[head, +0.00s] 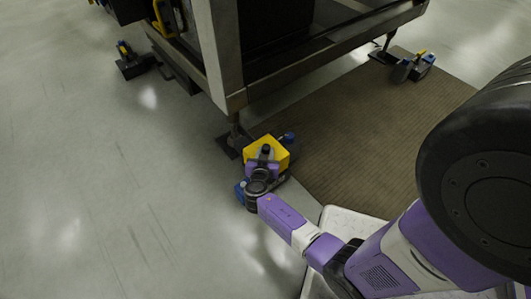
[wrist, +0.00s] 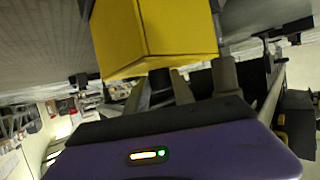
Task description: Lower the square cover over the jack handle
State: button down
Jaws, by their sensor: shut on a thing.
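The yellow square cover (head: 279,154) is at the near corner of the raised frame, in the middle of the head view. My gripper (head: 265,158) is on its near side, shut on the dark knob of the cover. In the wrist view the cover (wrist: 160,35) fills the upper middle, with my gripper (wrist: 158,84) shut on the dark stem against it. A blue part (head: 288,137) shows just right of the cover, apparently part of the jack. The jack handle itself is hidden. I cannot tell how far the cover sits over it.
The frame's corner post (head: 233,100) and its foot (head: 228,147) stand close behind the cover. Other jacks with blue and yellow parts stand at the left (head: 130,62) and right (head: 412,68) legs. A brown ribbed mat (head: 365,130) lies right; grey floor (head: 90,190) is clear left.

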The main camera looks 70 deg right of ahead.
jog(key=c, duration=1)
grip_release()
jog(key=shift+a, duration=0.1)
jog(key=p+v, duration=0.2)
jog(key=v, duration=0.5)
jog(key=shift+a+p, duration=0.3)
jog(key=shift+s+r, duration=0.1)
